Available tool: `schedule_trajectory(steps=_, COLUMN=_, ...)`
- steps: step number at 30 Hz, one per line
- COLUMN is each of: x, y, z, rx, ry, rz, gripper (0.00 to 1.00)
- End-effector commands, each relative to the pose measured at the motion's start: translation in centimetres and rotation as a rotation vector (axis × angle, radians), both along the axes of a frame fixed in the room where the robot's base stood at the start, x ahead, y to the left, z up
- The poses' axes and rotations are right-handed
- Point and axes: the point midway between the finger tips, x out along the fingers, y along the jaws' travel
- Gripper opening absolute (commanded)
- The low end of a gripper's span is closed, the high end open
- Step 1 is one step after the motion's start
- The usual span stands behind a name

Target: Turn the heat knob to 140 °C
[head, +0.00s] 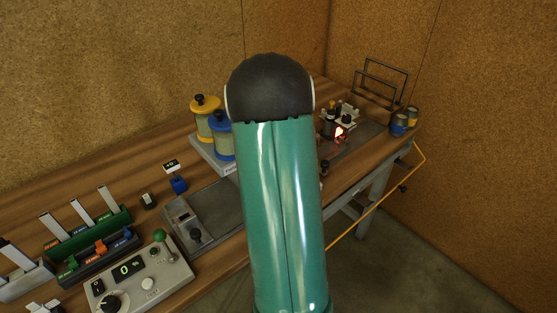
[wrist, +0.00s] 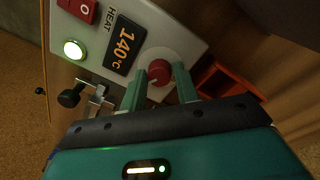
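The red heat knob (wrist: 159,72) sits on a pale panel (wrist: 160,24) in the wrist view. Beside it the display (wrist: 125,44) reads 140 °C under the word HEAT. My gripper (wrist: 160,82) is at the knob, with one green finger on each side of it. The fingers are apart, and small gaps seem to show between them and the knob. In the head view my arm covers the middle of the bench, and neither the knob nor my gripper shows there.
In the wrist view a red switch (wrist: 82,10), a lit green lamp (wrist: 75,50) and a black lever (wrist: 70,98) are close to the display.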

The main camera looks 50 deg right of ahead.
Motion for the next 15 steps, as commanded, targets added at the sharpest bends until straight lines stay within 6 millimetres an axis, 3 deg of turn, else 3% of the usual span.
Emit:
schedule_trajectory(steps=10, x=0.0, y=0.0, z=0.2, rx=0.0, ry=0.0, rz=0.001, gripper=0.35)
schedule_trajectory(steps=15, x=0.1, y=0.0, z=2.1, rx=-0.003, ry=-0.002, rz=0.001, gripper=0.35)
